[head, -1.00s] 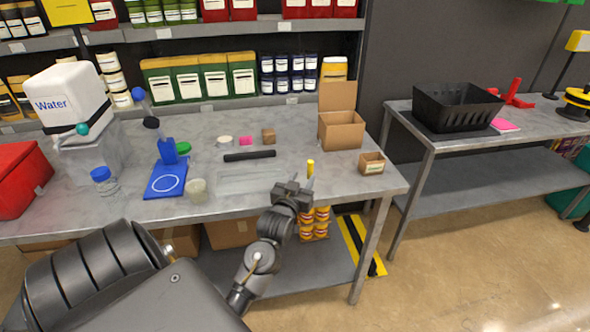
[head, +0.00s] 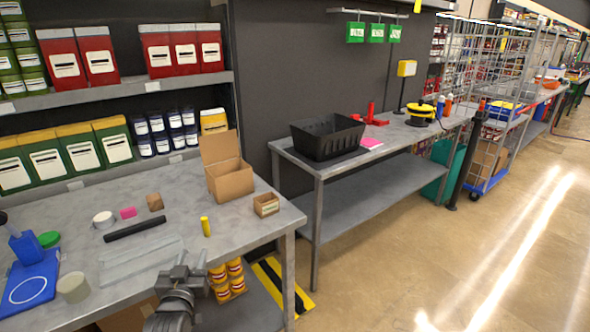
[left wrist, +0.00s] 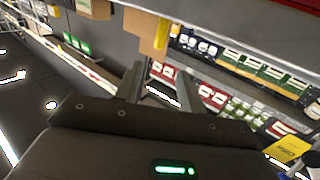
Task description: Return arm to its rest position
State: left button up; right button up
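My left gripper (head: 193,268) is in front of the near edge of the grey workbench (head: 180,200), low in the head view. In the left wrist view my left gripper (left wrist: 160,88) has its two fingers apart with nothing held between them. A small yellow cylinder (head: 205,227) stands upright on the bench, beyond the gripper and apart from it. My right gripper is in neither view.
On the bench are an open cardboard box (head: 232,183), a small box (head: 266,205), a black bar (head: 135,229), a clear tray (head: 140,262) and a blue stand (head: 30,285). A second table (head: 300,158) holds a black crate (head: 328,137). Open floor lies at the right.

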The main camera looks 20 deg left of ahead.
pick_arm(q)
jog(key=s+d+f+m+g+h, duration=0.45)
jog(key=s+d+f, duration=0.25)
jog(key=d+f, duration=0.35)
jog(key=s+d+f+m+g+h, duration=0.15)
jog(key=s+d+f+g, duration=0.25)
jog(key=s, duration=0.4)
jog(key=s+d+f+m+g+h, duration=0.15)
jog(key=s+d+f+g, duration=0.25)
jog(key=s, duration=0.5)
notch_tip(320, 180, down, 26)
jog(key=s+g, duration=0.1)
jog(key=g, duration=0.1)
jog(key=s+a+f, duration=0.3)
jog(key=s+f, duration=1.2)
jog(key=s, duration=0.1)
jog(key=shift+s+f+g, duration=0.25)
jog(key=shift+f+g, duration=0.05)
jog(key=shift+g, duration=0.15)
